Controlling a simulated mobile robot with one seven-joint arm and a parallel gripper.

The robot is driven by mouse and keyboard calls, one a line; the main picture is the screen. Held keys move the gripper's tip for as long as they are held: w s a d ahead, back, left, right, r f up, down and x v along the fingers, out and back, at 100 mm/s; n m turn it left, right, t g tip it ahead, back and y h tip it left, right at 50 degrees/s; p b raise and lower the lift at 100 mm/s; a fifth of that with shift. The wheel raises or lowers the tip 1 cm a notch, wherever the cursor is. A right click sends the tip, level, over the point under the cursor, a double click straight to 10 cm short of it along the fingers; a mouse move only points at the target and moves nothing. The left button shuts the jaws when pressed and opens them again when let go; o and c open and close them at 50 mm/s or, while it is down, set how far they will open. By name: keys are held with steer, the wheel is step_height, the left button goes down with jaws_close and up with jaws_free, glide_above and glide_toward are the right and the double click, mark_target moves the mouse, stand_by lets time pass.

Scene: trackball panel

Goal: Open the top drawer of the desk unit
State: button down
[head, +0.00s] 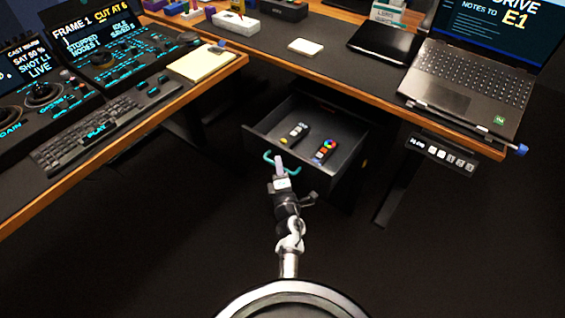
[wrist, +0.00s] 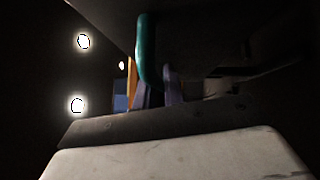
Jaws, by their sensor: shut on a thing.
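My gripper (head: 279,166) is at the drawer front, shut on the handle. In the wrist view the fingers (wrist: 158,92) are dark and partly hidden at the handle's lower end.
The desk top (head: 340,36) lies above and behind the drawer, with a laptop (head: 470,85) at right. A side desk (head: 130,135) with a keyboard (head: 95,130) and control panels stands at left. A button panel (head: 442,154) hangs under the right edge. The floor before the drawer looks clear.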

steer(key=c, duration=1.8)
jaws_free()
steer(key=shift+o, duration=0.2)
steer(key=v, duration=0.7)
steer(key=shift+s, duration=0.3)
